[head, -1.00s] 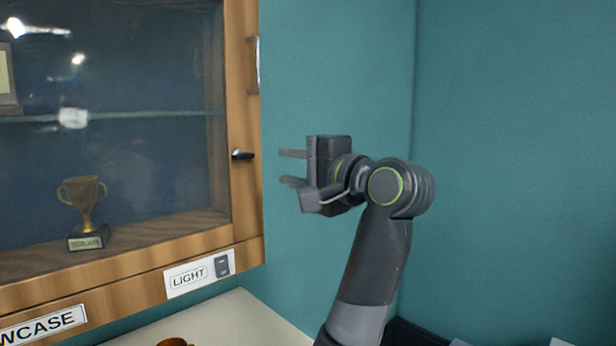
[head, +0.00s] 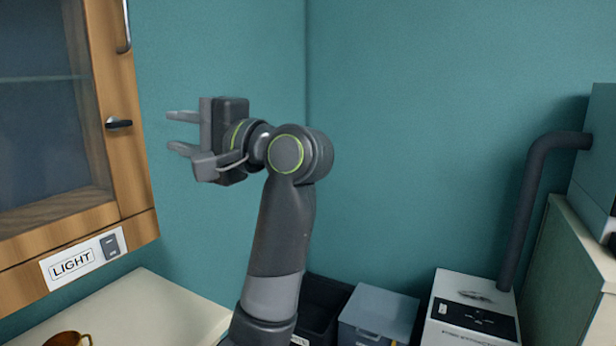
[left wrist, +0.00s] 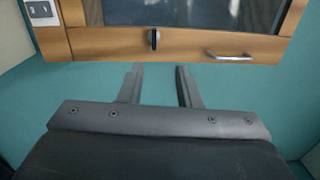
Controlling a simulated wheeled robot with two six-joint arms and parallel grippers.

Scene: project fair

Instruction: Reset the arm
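My left gripper (head: 170,131) is raised in front of the teal wall, in the middle left of the head view. Its two fingers are apart with nothing between them, and they point left toward the wooden showcase (head: 128,140). In the left wrist view the fingers (left wrist: 158,72) are also spread and empty, with the showcase's dark latch (left wrist: 153,39) beyond them. A clear gap shows between the fingers and the showcase in the head view. My right gripper is in neither view.
The showcase door has a black latch (head: 118,123) and a LIGHT switch plate (head: 84,258) below it. A pale counter (head: 140,305) lies under it. A grey-blue bin (head: 380,314), a white box (head: 470,310) and a dark pipe (head: 528,200) stand to the right.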

